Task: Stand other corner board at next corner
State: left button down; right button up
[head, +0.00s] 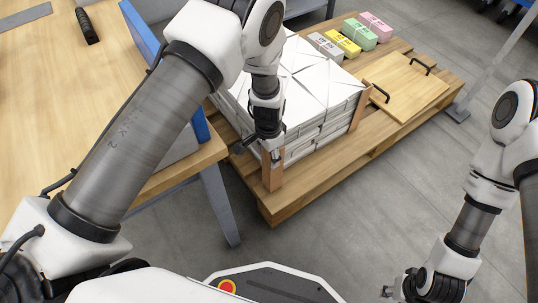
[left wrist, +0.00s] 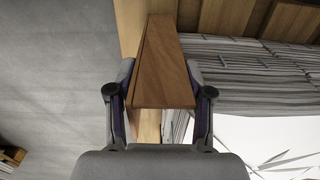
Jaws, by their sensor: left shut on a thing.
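My left gripper (head: 268,142) is shut on a brown wooden corner board (head: 273,174), which stands upright at the near corner of the newspaper stack (head: 323,125) on the pallet (head: 290,195). In the left wrist view the board (left wrist: 163,60) sits between the two fingers of the left gripper (left wrist: 160,98), close beside the paper layers (left wrist: 255,68). Whether it touches them is unclear. Another corner board (head: 360,108) stands upright at the stack's right corner. My right gripper (head: 405,290) is low at the bottom right, away from the pallet; its fingers are too small and partly hidden to judge.
A wooden board with black handles (head: 405,85) lies on the pallet right of the stack. Several colored bundles, including a green one (head: 360,36), sit at the pallet's back. A wooden table (head: 60,100) with a blue edge stands left. Grey floor (head: 340,225) is clear in front.

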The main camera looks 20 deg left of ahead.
pick_arm(q)
jog(key=shift+f, duration=0.1)
jog(key=shift+c, duration=2.3)
grip_release()
notch_tip(320, 180, up, 12)
jog(key=p, duration=0.5)
